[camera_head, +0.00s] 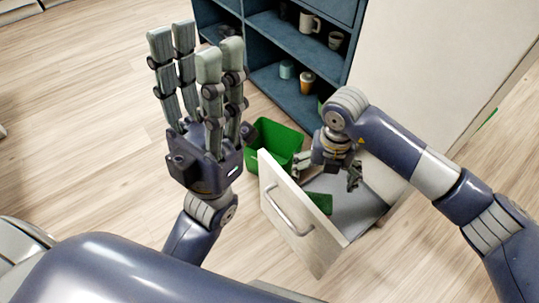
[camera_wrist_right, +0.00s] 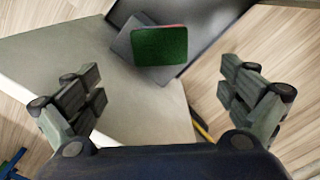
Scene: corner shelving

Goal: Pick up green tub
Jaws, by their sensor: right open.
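A small green tub (camera_head: 320,203) lies inside the open drawer, partly hidden by the drawer front. In the right wrist view, a green block-like thing with a reddish edge, which I take for this tub (camera_wrist_right: 160,46), lies at top centre, against a dark grey piece. My right gripper (camera_head: 328,172) is over the drawer, pointing down, open and empty; its fingers are spread wide on both sides in the wrist view (camera_wrist_right: 160,82), apart from the tub. My left gripper (camera_head: 197,50) is raised at left, fingers extended upward, open and empty.
The pulled-out drawer's pale front (camera_head: 285,218) has a metal handle. A larger green bin (camera_head: 275,137) stands on the floor behind it. A blue shelf unit (camera_head: 272,40) holds several cups and jars. A white panel (camera_head: 440,60) stands at right. The wooden floor at left is clear.

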